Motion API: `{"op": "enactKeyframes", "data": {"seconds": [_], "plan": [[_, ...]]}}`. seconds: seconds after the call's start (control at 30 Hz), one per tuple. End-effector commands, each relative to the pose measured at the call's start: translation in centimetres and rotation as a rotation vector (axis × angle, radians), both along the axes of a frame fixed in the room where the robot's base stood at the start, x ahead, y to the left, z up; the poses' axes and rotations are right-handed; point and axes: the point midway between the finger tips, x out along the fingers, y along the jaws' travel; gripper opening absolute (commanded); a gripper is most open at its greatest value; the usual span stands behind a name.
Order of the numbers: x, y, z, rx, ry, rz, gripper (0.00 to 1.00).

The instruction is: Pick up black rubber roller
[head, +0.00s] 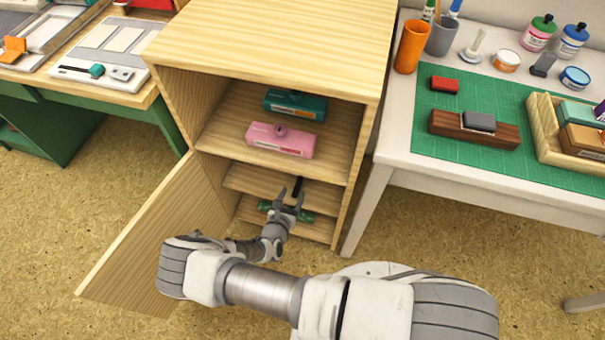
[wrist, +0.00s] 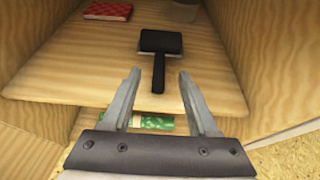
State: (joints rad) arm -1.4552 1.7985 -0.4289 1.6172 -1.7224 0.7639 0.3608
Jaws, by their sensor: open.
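The black rubber roller (wrist: 160,45) lies on a wooden shelf inside the cabinet, with its handle pointing toward me, in the wrist view. In the head view only its dark handle (head: 297,186) shows, on the shelf below the pink box; the rest is hidden. My gripper (wrist: 158,80) is open and empty. Its fingers point into the cabinet, one on each side of the handle's near end in the picture. I cannot tell whether they touch it. In the head view my gripper (head: 290,195) is at the front of that shelf.
The cabinet door (head: 155,235) stands open at the left. A pink box (head: 281,139) and a teal box (head: 295,103) sit on the shelf above. A red patterned item (wrist: 108,10) lies behind the roller at left. A green item (wrist: 152,122) is on the level below.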

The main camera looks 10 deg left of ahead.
Motion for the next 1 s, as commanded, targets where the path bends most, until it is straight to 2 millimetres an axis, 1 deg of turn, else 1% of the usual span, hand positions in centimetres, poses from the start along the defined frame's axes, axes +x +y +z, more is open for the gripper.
{"op": "enactKeyframes", "data": {"seconds": [0.03,0.1,0.37,0.6,0.7,0.97,1.0], "plan": [[0.9,-0.1,-0.7,0.001,-0.001,0.0,0.6],[1.8,-0.2,-1.0,0.0,-0.001,-0.001,0.6],[3.4,-0.5,-1.6,0.001,0.0,0.0,0.6],[6.4,-0.9,-2.9,0.001,-0.001,-0.002,0.6],[7.3,-1.0,-3.1,0.001,0.0,-0.002,0.6],[7.5,-1.0,-3.0,0.001,0.0,-0.001,0.6],[7.5,-1.0,-3.0,0.001,0.0,-0.001,0.55]]}}
